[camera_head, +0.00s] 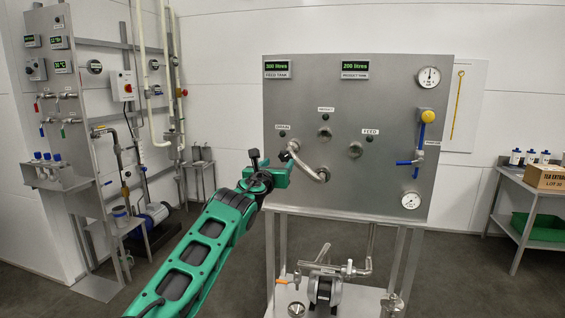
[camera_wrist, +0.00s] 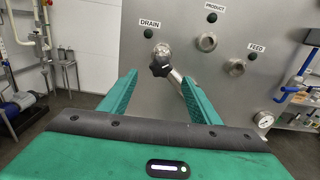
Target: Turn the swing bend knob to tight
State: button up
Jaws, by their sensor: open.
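The swing bend is a bent steel pipe (camera_head: 308,165) on the front of a steel panel, below the DRAIN label. Its dark lobed knob (camera_wrist: 160,63) shows in the wrist view between and beyond my two green fingers. In the head view the knob (camera_head: 288,151) is at the bend's upper left end, close to my gripper (camera_head: 272,163). In the wrist view my gripper (camera_wrist: 158,95) is open, with nothing between its fingers. The fingertips appear short of the knob. I cannot tell whether the knob is tight or loose.
The steel panel (camera_head: 350,90) also carries PRODUCT (camera_head: 325,133) and FEED (camera_head: 355,150) ports, gauges and a blue-handled valve (camera_head: 411,162) at right. A pump (camera_head: 325,288) stands below. A piping station (camera_head: 60,110) is at left, and a side table (camera_head: 535,190) at right. Floor between is clear.

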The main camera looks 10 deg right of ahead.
aim_at(284, 157)
jog(key=x, duration=0.7)
jog(key=shift+w+d, duration=0.15)
jog(key=c, duration=1.1)
